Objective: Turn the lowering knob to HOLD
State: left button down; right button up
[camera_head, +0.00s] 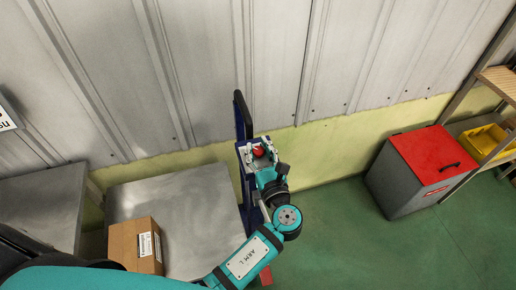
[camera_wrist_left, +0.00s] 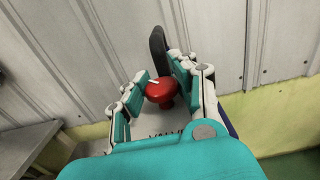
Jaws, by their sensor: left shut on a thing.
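The lowering knob (camera_head: 258,152) is red and sits on the top of a dark blue stacker (camera_head: 248,185) near the wall. In the left wrist view the red knob (camera_wrist_left: 161,90) shows a white pointer mark toward its upper left. My left gripper (camera_head: 259,150) is at the knob, with its fingers on either side of it; it also shows in the left wrist view (camera_wrist_left: 158,88). It is shut on the knob. The label below the knob is mostly hidden by my gripper, and the HOLD mark cannot be read. My right gripper is not in view.
A metal table (camera_head: 190,190) stands left of the stacker with a cardboard box (camera_head: 135,243) on it. A grey bin with a red lid (camera_head: 432,155) stands at the right, beside a shelf with a yellow crate (camera_head: 485,142). The green floor (camera_head: 335,225) between stacker and bin is clear.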

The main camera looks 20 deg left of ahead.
pick_arm(q)
jog(key=c, duration=1.4)
grip_release()
jog(key=shift+s+f, duration=0.1)
jog(key=shift+f, duration=0.15)
jog(key=o, duration=0.4)
jog(key=shift+r, duration=0.2)
jog(key=shift+d, duration=0.1)
jog(key=v, duration=0.7)
jog(key=shift+s+d, duration=0.15)
jog(key=shift+s, duration=0.1)
